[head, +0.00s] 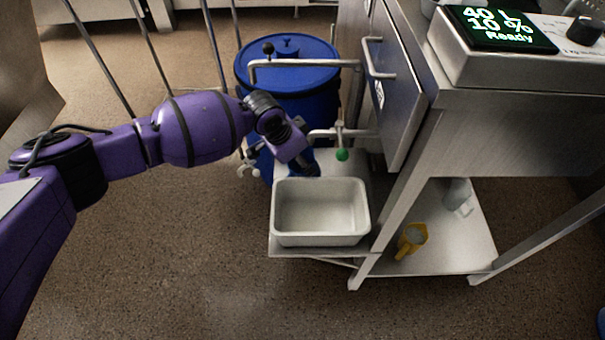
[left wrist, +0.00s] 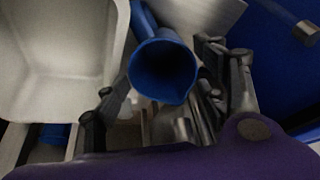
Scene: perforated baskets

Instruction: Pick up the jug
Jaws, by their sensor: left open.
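A blue jug (left wrist: 163,72) shows in the left wrist view with its round open mouth facing the camera. My left gripper (left wrist: 160,85) is open, with one finger on each side of the jug. I cannot tell whether either finger touches it. My right gripper is not in view.
A white basin (head: 320,240) stands just in front of my left gripper, on a metal shelf. A blue lidded drum (head: 290,62) is behind. Pipes and a green-tipped valve (head: 342,155) are close by.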

